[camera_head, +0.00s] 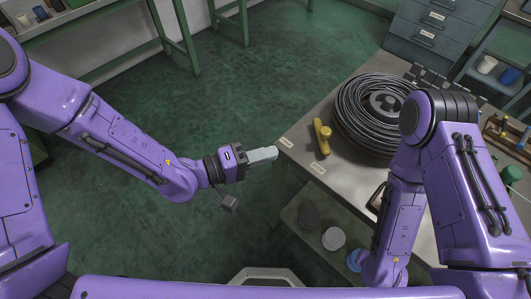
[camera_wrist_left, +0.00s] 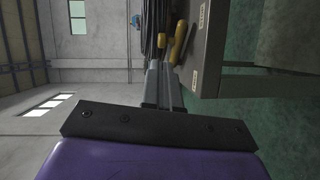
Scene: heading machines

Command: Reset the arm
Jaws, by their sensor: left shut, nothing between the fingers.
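My left arm reaches in from the left in the head view. Its gripper (camera_head: 272,153) is shut and empty, in front of the near left corner of the workbench (camera_head: 300,160). The fingers also show in the left wrist view (camera_wrist_left: 164,85), close together and pointing toward the bench. My right arm bends down over the right part of the bench, and its gripper is hidden.
A coil of dark wire (camera_head: 375,110) lies on the bench beside a yellow-handled tool (camera_head: 322,135). Round containers (camera_head: 333,238) stand on the shelf below. Grey drawers (camera_head: 430,30) stand behind. The green floor (camera_head: 230,90) on the left is clear.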

